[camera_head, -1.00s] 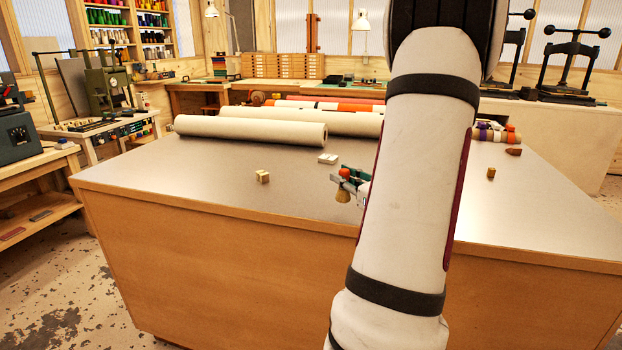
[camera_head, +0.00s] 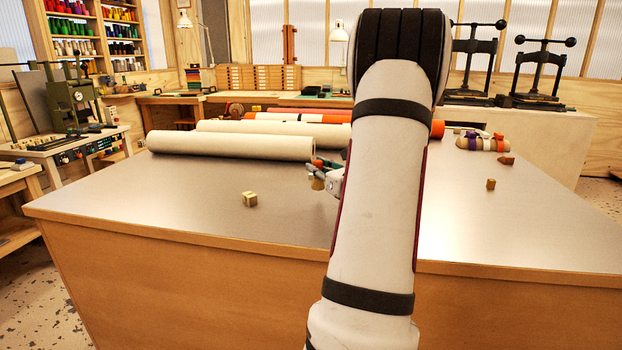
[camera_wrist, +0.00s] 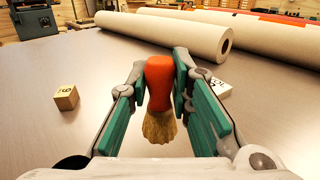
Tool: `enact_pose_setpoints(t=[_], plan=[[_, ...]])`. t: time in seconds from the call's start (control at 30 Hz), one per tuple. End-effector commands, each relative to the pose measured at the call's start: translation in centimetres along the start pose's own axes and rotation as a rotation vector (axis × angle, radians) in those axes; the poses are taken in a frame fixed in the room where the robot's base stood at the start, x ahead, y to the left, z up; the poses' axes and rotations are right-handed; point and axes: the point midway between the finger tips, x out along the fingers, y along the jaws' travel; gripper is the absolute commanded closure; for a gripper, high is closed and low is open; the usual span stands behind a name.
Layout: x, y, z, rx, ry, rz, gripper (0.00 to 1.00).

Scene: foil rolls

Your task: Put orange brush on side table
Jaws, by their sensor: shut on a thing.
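The orange brush (camera_wrist: 159,82) stands upright between my gripper's green-padded fingers in the wrist view, orange handle up and tan bristles (camera_wrist: 159,127) down. My gripper (camera_wrist: 160,92) is shut on its handle. In the head view, my gripper (camera_head: 322,173) shows small beside my arm, above the large grey-topped table (camera_head: 170,190), with the brush's bristles (camera_head: 317,184) below it. My arm hides part of the gripper and the table. I cannot tell which surface is the side table.
A wooden cube (camera_head: 250,199) sits left of my gripper. Cream rolls (camera_head: 230,145) lie behind it. A small white block (camera_wrist: 220,87) is close to the right finger. Small wooden pieces (camera_head: 491,184) and banded rolls (camera_head: 482,144) lie at right. The front left tabletop is clear.

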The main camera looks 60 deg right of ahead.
Motion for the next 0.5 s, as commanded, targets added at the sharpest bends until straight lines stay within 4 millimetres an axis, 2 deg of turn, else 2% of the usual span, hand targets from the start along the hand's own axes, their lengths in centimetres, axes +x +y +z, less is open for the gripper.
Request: enact_pose_setpoints(t=[0.1, 0.2, 0.37, 0.5], plan=[[2.4, -0.3, -0.2, 0.000, -0.001, 0.001, 1.00], [3.5, -0.4, -0.3, -0.001, -0.001, 0.001, 1.00], [4.1, -0.6, -0.7, 0.001, 0.001, -0.001, 1.00], [4.1, -0.6, -2.4, 0.003, 0.002, -0.001, 1.00]])
